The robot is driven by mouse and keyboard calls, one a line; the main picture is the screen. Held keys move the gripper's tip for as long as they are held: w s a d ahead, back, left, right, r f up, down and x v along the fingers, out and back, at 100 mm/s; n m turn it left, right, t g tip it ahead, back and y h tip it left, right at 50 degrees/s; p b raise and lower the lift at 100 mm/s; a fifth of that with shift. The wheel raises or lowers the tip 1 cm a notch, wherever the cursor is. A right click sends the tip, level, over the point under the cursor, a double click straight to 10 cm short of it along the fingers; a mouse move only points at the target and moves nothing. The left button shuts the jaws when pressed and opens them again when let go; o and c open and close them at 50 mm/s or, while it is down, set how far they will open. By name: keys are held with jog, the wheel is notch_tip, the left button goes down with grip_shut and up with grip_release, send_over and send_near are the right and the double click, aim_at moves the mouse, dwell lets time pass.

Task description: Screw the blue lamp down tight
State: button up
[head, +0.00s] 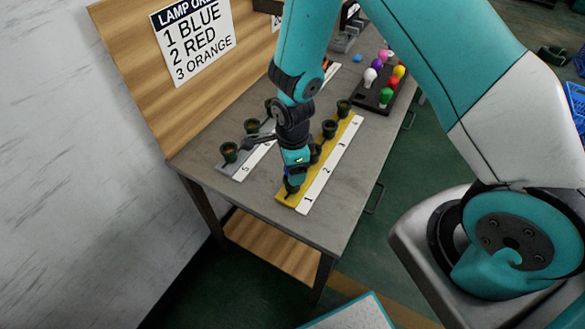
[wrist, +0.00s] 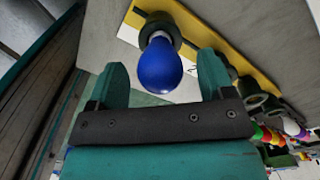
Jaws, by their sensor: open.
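The blue lamp (wrist: 160,66) stands in a dark socket (wrist: 157,27) on the yellow strip in the wrist view, its bulb pointing toward the camera. The seam between lamp base and socket is too small to judge. My gripper (wrist: 162,62) is open, with one teal finger on each side of the bulb and gaps showing. In the head view my gripper (head: 291,181) is over the near end of the yellow strip (head: 285,196), at the number 1. It hides the blue lamp there.
Other sockets, such as the one by 3 (head: 329,129), stand along the yellow strip, close to my gripper. A grey strip (head: 233,170) with sockets lies to the left. A black tray (head: 372,102) of coloured lamps is at the back right. A lamp order sign (head: 194,42) hangs behind.

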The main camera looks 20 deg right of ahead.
jog(key=n, duration=0.4)
jog(key=shift+n, duration=0.4)
jog(key=n, duration=1.1)
jog(key=shift+n, duration=0.3)
jog(key=n, duration=0.4)
jog(key=shift+n, duration=0.4)
jog(key=c, duration=0.9)
jog(key=m, duration=0.4)
jog(key=shift+m, duration=0.3)
